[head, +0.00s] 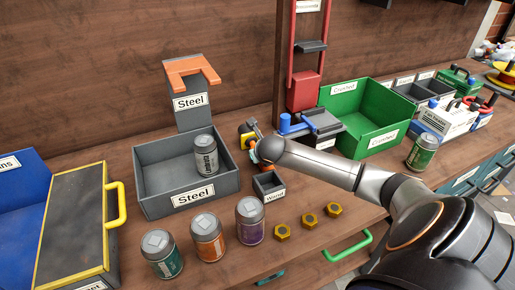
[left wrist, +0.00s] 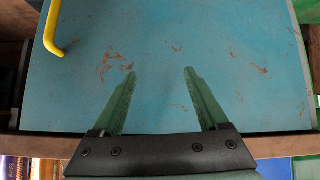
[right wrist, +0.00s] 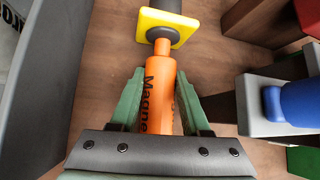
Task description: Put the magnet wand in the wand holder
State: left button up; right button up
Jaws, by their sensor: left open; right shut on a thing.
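The orange magnet wand (right wrist: 160,95) has printed lettering, a yellow square plate and a dark tip. My right gripper (right wrist: 160,92) is shut on its orange handle. In the head view the wand's yellow plate (head: 245,141) shows beside the grey Steel bin, with my right gripper (head: 257,150) largely hidden by my arm. The wand holder (head: 268,187), a small dark open box labelled Wand, stands on the bench just below the gripper in the picture, apart from the wand. My left gripper (left wrist: 160,98) is open and empty over a worn teal surface (left wrist: 160,45).
A grey Steel bin (head: 150,184) holding a can stands left of the holder. A green Crushed bin (head: 349,97) and a blue-handled device (head: 296,126) are to the right.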

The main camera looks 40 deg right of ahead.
grip_shut()
jog(key=shift+r, duration=0.15)
